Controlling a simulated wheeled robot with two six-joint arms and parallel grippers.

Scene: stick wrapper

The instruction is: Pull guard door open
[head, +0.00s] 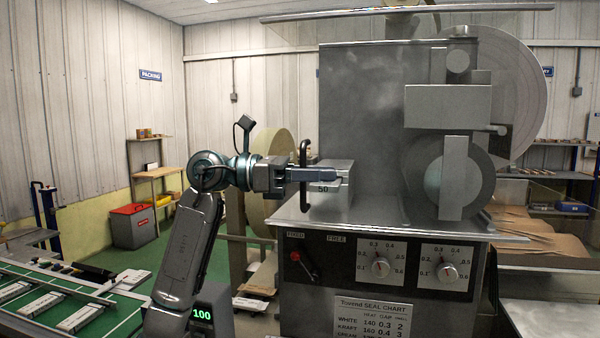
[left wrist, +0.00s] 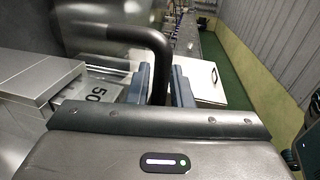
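A black bar handle (head: 304,150) stands upright at the left front of the grey wrapping machine (head: 365,120). The guard door's panel cannot be clearly made out; it may be clear. My left gripper (head: 312,175) reaches in from the left at the handle's mid-height. In the left wrist view, the handle (left wrist: 158,50) bends down and passes between the two blue fingers (left wrist: 161,88), which sit close against it on both sides with no clear gap. The fingers hide part of the bar. My right gripper is not in view.
A steel box marked 50 (head: 335,185) sits just behind the fingers. A green conveyor (head: 75,305) with flat packs lies at lower left.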

